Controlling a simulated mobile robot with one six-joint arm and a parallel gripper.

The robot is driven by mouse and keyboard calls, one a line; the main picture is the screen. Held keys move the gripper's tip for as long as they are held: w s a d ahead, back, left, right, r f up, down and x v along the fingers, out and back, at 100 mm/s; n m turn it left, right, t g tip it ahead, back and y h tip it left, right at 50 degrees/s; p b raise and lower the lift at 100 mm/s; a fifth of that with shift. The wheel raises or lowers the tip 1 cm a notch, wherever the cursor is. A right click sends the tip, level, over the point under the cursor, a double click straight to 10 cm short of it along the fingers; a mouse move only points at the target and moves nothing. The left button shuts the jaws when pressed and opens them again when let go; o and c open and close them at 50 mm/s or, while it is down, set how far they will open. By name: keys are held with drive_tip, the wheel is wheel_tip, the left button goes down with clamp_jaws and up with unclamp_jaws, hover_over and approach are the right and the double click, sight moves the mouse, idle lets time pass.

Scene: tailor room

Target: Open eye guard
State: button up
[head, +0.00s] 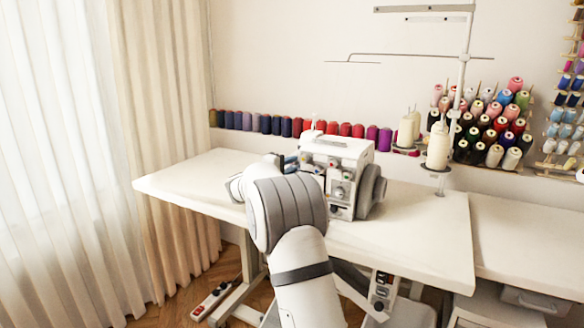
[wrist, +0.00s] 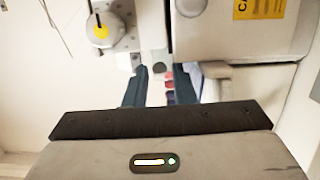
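The white sewing machine (head: 336,160) stands on the table, with its knobs toward the right of my arm in the head view. In the wrist view, the machine's front (wrist: 215,35) fills the upper part. I cannot clearly make out the eye guard in either view. My gripper (wrist: 161,74) has its two dark blue fingers apart, close to the lower part of the machine's head. Nothing is visibly held between them.
The white table (head: 420,235) is clear to the right of the machine. A thread stand (head: 459,100) with cream cones rises behind it. Coloured spools (head: 270,124) line the wall.

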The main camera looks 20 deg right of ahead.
drive_tip(key=shift+w+d, duration=0.1)
drive_tip(key=shift+d, duration=0.1)
clamp_jaws()
